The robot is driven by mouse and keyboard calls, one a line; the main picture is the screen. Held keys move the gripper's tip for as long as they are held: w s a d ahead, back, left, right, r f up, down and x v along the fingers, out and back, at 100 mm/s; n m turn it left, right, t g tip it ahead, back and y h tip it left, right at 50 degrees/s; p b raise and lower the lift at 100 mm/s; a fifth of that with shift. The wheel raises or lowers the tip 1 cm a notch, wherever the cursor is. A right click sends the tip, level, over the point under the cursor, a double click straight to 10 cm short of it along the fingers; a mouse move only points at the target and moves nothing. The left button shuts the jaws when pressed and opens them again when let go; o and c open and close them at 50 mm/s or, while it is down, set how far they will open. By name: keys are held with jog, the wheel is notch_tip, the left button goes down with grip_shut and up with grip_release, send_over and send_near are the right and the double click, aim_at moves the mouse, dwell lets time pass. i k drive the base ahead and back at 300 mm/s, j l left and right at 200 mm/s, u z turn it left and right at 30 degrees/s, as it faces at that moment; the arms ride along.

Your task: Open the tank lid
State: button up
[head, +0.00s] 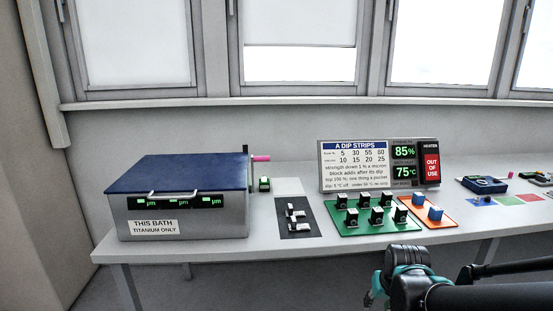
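The tank (185,226) is a grey metal box at the left end of the bench, with a label reading "THIS BATH TITANIUM ONLY". Its dark blue lid (185,172) lies flat over the top and looks closed. Green "µm" readouts glow on the tank front. My gripper (376,288), black and teal, is at the lower right, in front of the bench and well to the right of the tank. Its fingers are small and partly hidden, so their opening is unclear.
A black mat (295,230) with small fixtures lies right of the tank. A green board (350,229) holds several blocks, with an orange tray (449,221) beside it. A pink-handled item (262,158) is behind the tank.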

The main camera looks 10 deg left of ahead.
aim_at(195, 173)
jog(key=u, duration=1.35)
